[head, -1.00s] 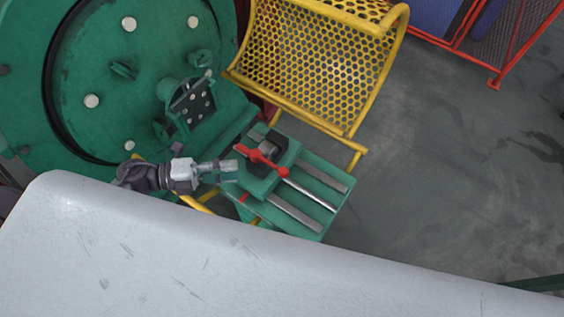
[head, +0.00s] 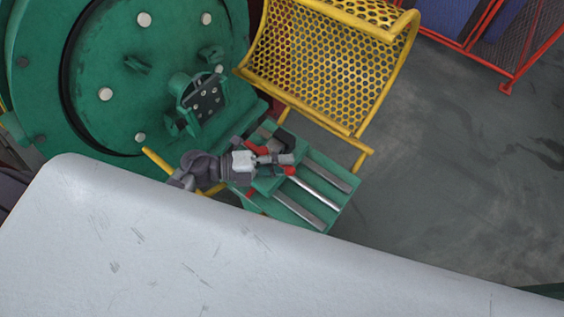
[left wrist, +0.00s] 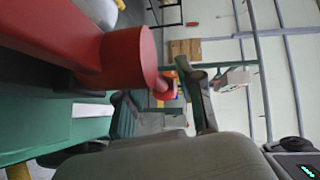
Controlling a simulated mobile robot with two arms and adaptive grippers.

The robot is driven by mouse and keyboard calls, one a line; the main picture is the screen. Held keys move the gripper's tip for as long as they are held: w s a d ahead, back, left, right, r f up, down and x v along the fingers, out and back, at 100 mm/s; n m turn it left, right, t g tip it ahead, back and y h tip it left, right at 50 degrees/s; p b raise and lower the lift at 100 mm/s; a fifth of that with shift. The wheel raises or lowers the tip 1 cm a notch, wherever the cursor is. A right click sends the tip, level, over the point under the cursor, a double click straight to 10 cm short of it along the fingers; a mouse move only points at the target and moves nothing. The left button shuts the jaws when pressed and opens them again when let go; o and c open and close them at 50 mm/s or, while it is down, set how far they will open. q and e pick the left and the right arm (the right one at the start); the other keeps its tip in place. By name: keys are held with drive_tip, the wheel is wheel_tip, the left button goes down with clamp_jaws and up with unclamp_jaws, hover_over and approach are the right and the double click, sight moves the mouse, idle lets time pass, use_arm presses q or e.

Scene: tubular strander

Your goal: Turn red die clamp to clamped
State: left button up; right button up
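The red die clamp (head: 290,171) sits on a green block of the green slotted bench (head: 318,170) and is partly hidden under my left gripper. Red parts of it show on both sides of the fingers. In the left wrist view the clamp's red bar and round end (left wrist: 130,60) loom large at the upper left, close to the camera. My left gripper (head: 276,159) is over the clamp in the head view. A dark finger (left wrist: 203,100) shows in the wrist view, but the finger gap and any contact cannot be made out. My right gripper is not in view.
The green machine drum (head: 165,70) stands at the left. A yellow perforated guard (head: 325,60) is behind the bench. A red-framed rack (head: 505,88) is at the upper right. Open grey floor (head: 450,170) lies to the right.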

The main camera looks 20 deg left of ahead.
use_arm(q)
clamp_jaws()
